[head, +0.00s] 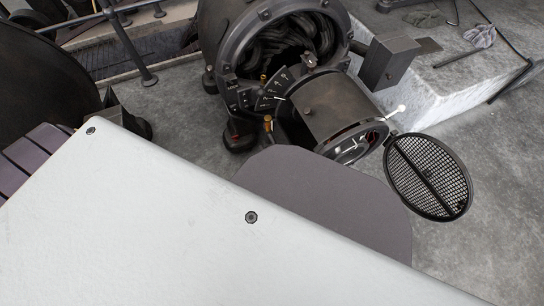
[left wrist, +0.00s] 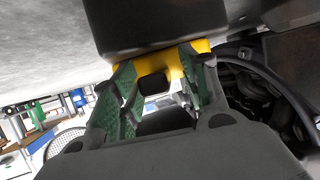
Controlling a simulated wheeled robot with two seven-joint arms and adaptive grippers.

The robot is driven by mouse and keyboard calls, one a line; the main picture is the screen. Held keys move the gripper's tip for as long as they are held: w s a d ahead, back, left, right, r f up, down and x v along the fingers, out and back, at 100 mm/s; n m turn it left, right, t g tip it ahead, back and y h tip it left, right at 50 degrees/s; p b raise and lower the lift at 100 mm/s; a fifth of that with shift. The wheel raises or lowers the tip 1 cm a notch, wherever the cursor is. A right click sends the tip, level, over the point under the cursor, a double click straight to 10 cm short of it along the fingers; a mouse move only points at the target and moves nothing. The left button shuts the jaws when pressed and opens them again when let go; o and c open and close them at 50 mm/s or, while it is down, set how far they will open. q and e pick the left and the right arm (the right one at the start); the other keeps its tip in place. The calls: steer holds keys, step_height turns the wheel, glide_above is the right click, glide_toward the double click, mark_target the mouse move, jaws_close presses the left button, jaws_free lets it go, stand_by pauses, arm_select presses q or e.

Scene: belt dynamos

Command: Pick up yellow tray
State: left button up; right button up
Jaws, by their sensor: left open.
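In the left wrist view, a yellow piece (left wrist: 187,60) shows just beyond my left gripper (left wrist: 158,82). It lies under a dark block (left wrist: 150,22), and I take it for part of the yellow tray. Most of it is hidden by the block and my fingers. My left gripper is open, with green-lined fingers on either side of the yellow piece's lower part. Whether they touch it, I cannot tell. No yellow tray shows in the head view. Neither gripper shows in the head view, and my right gripper is in no view.
In the head view, a dark dynamo (head: 280,40) with a cylinder (head: 330,108) and an open round mesh cover (head: 428,177) stands at the centre. A pale stone block (head: 470,85) is at the right. Bare floor (head: 490,230) lies at lower right. Dark cables (left wrist: 265,85) show in the wrist view.

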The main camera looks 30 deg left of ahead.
arm_select(q)
steer(key=shift+c, duration=0.5)
steer(key=c, duration=0.7)
jaws_close()
steer(key=shift+r, duration=0.15)
